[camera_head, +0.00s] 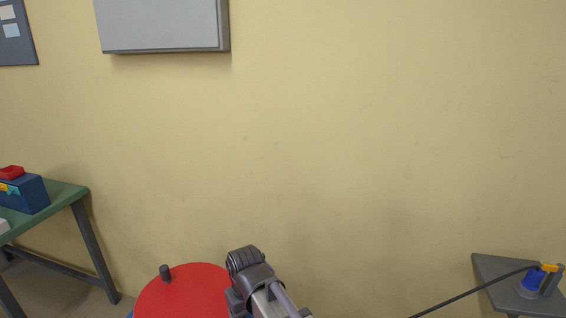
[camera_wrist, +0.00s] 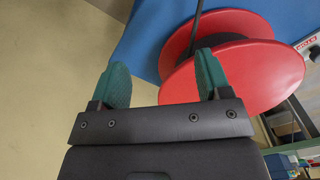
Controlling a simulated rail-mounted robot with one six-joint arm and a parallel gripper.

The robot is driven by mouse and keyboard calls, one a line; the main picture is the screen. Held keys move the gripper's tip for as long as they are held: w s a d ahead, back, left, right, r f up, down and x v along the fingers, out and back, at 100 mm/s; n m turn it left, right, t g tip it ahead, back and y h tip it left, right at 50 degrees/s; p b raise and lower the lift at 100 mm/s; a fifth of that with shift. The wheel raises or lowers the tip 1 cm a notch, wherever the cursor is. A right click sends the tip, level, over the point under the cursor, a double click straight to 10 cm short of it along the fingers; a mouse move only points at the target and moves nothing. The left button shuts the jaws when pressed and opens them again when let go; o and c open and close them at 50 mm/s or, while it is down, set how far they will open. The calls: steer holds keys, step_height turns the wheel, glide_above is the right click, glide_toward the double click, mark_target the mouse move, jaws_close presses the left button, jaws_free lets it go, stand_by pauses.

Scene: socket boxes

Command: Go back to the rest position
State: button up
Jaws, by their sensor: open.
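My gripper (camera_wrist: 161,80) shows in the wrist view with its two green fingers apart and nothing between them. Behind the right finger is a red reel (camera_wrist: 262,75) with two round flanges and a dark cable or rod at its top. The reel's red top (camera_head: 190,292) also shows at the bottom of the head view, left of my arm, with a dark knob on it. Whether the fingers touch the reel I cannot tell. The fingertips are not visible in the head view.
A green table (camera_head: 62,193) with a blue toolbox (camera_head: 30,194) stands at the left. A grey stand (camera_head: 492,268) at the right holds a blue plug (camera_head: 531,282) with a black cable (camera_head: 465,295). A grey wall box (camera_head: 160,25) hangs above. The wall between is bare.

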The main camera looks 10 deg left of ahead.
steer(key=s+d+r+m+p, duration=0.1)
steer(key=d+m, duration=0.3)
steer(key=d, duration=1.2)
steer(key=s+d+r+m+p, duration=0.1)
steer(key=d+r+m+p, duration=0.2)
steer(key=d, duration=1.3)
steer(key=shift+s+r+m+p, duration=0.2)
steer(key=shift+r+m+p, duration=0.15)
steer(key=shift+r, duration=0.5)
